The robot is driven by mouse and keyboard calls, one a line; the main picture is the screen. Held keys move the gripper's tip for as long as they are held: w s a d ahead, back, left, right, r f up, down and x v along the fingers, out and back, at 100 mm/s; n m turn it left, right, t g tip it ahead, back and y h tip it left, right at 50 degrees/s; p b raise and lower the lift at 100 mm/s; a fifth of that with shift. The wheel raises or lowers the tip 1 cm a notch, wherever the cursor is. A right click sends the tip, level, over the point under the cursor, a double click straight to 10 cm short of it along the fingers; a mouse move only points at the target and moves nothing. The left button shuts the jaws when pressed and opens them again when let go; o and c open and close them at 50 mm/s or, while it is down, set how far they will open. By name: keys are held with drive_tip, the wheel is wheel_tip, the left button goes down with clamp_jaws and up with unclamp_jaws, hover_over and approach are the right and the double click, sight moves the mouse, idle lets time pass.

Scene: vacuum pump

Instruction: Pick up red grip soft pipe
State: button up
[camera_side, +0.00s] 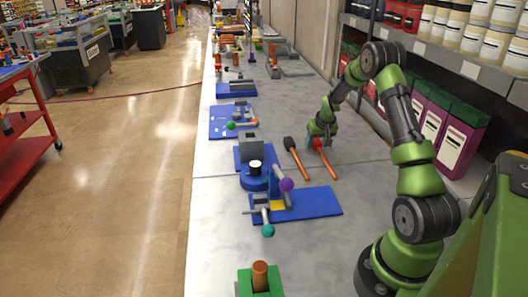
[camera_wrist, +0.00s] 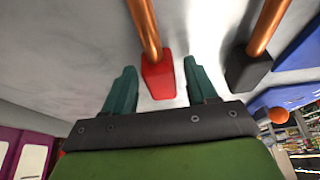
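The red grip soft pipe lies on the grey table, with a copper-orange shaft (camera_side: 326,163) and a red grip. In the wrist view its red grip (camera_wrist: 158,77) sits between the two teal fingers of my gripper (camera_wrist: 158,80), with a visible gap on each side. My gripper (camera_side: 321,138) is open and low over the grip end in the side view, where it partly hides the red grip. A similar pipe with a black grip (camera_side: 289,143) lies to the left of it; its black grip (camera_wrist: 247,70) shows on the right in the wrist view.
A blue pump fixture (camera_side: 315,203) with purple and teal knobs stands on the table nearer the camera. Other blue plates (camera_side: 222,121) line the table's left side. Shelves with purple boxes (camera_side: 455,145) stand to the right. The table around the red pipe is mostly clear.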

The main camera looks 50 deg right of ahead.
drive_tip(key=c, duration=0.9)
clamp_jaws()
drive_tip(key=shift+r, duration=0.15)
